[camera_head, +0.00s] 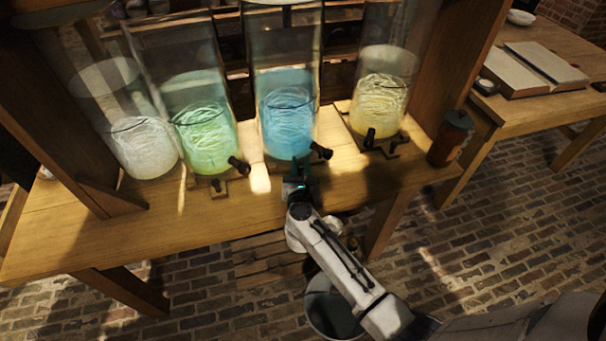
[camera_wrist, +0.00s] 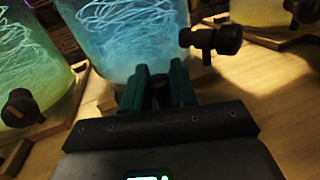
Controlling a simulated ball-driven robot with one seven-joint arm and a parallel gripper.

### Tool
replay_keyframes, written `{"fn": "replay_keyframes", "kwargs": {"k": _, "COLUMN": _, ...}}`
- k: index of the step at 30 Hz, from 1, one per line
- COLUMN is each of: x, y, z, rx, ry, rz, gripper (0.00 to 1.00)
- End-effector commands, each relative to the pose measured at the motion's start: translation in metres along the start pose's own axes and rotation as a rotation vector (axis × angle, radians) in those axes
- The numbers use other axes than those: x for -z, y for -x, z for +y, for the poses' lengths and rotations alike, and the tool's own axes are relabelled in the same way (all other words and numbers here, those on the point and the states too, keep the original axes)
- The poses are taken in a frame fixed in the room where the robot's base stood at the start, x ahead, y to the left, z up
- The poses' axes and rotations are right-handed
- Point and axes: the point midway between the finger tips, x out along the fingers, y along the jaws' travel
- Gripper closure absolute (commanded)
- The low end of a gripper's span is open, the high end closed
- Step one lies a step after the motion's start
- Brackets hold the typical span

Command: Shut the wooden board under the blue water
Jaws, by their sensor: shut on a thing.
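The blue water (camera_head: 288,112) fills the lower part of a tall clear jar, third from the left on the table; it also shows in the wrist view (camera_wrist: 130,40). The board under it is mostly hidden by my gripper and the jar, so I cannot tell how far out it stands. My gripper (camera_head: 298,168) is at the front foot of this jar. In the wrist view its green-blue fingers (camera_wrist: 159,84) are shut on a dark knob (camera_wrist: 160,94) at the jar's base.
The blue jar's black tap (camera_head: 320,150) sticks out just right of my gripper. Jars of green (camera_head: 205,140), yellow (camera_head: 378,105) and whitish (camera_head: 142,147) liquid stand alongside. A brown jar (camera_head: 450,138) stands at the table's right end. The table's front strip is mostly clear.

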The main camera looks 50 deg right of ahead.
Motion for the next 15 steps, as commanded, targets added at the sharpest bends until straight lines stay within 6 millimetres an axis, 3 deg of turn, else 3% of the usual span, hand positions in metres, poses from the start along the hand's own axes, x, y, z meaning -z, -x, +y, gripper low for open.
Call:
{"fn": "replay_keyframes", "kwargs": {"k": 3, "x": 0.0006, "y": -0.012, "z": 0.0053, "rx": -0.005, "ry": -0.004, "rz": -0.001, "gripper": 1.0}}
{"fn": "replay_keyframes", "kwargs": {"k": 10, "x": -0.001, "y": -0.0128, "z": 0.0065, "rx": -0.007, "ry": -0.006, "rz": -0.001, "gripper": 1.0}}
{"fn": "replay_keyframes", "kwargs": {"k": 11, "x": -0.0011, "y": -0.0128, "z": 0.0066, "rx": -0.008, "ry": -0.007, "rz": -0.001, "gripper": 0.72}}
{"fn": "replay_keyframes", "kwargs": {"k": 15, "x": -0.0009, "y": -0.0125, "z": 0.0061, "rx": -0.007, "ry": -0.006, "rz": -0.001, "gripper": 0.59}}
